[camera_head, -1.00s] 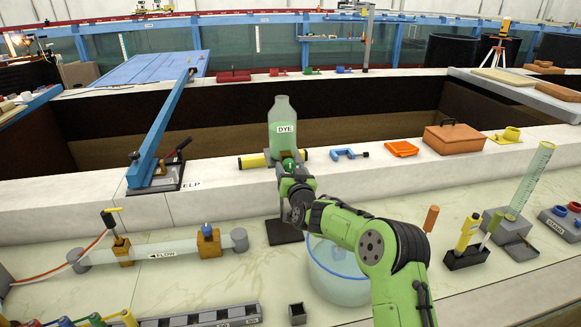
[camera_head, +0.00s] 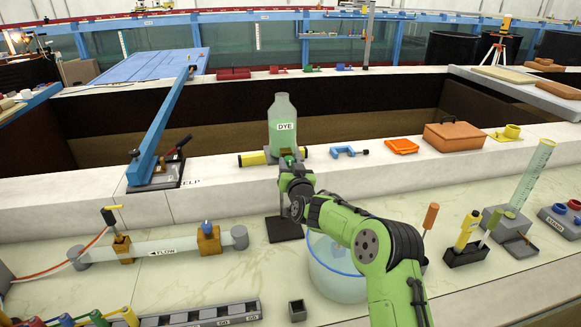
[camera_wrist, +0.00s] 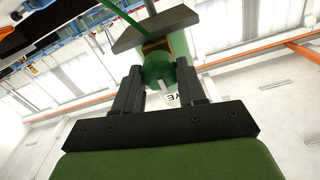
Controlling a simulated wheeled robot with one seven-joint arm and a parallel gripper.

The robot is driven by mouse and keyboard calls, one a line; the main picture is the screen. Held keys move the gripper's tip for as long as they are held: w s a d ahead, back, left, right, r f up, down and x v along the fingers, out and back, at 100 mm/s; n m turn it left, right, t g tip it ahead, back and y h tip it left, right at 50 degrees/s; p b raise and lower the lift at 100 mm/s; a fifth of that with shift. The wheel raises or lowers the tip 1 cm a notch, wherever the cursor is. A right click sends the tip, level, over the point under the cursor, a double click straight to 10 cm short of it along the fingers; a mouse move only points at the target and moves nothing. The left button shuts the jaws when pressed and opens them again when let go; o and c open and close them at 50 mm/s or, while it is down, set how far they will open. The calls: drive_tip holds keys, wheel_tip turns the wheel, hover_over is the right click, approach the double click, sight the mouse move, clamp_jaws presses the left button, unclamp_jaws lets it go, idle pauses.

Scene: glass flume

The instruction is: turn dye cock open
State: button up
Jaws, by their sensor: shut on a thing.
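The dye bottle (camera_head: 283,130), clear with pale green liquid and a "DYE" label, stands upright on a dark stand at the flume's near ledge. The green dye cock (camera_wrist: 157,64) is below it and sits between my fingers in the wrist view. My gripper (camera_wrist: 160,76) is shut on the cock, one dark finger on each side. In the head view my gripper (camera_head: 291,164) is just under the bottle and mostly hides the cock. How far the cock is turned cannot be told.
A yellow-ended black cylinder (camera_head: 252,159) lies beside the bottle's stand. A blue clamp (camera_head: 345,151) and an orange tray (camera_head: 402,146) lie to the right on the ledge. A clear bucket (camera_head: 335,275) stands below my forearm. A flow tube (camera_head: 170,247) lies at left.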

drive_tip(key=n+b, duration=0.3)
drive_tip(key=b, duration=0.2)
drive_tip(key=shift+a+f+n+b, duration=0.1)
drive_tip(key=shift+f+n+b, duration=0.1)
drive_tip(key=shift+n+b, duration=0.2)
drive_tip(key=n+b, duration=0.3)
drive_tip(key=n, duration=0.1)
drive_tip(key=shift+a+r+n+b, duration=0.1)
drive_tip(key=shift+n+b, duration=0.2)
drive_tip(key=n+b, duration=0.2)
drive_tip(key=n, duration=0.2)
drive_tip(key=n+b, duration=0.1)
drive_tip(key=n, duration=0.4)
drive_tip(key=shift+b, duration=0.4)
drive_tip(key=shift+n, duration=0.3)
drive_tip(key=o, duration=1)
drive_tip(key=shift+o, duration=0.2)
drive_tip(key=shift+s, duration=0.15)
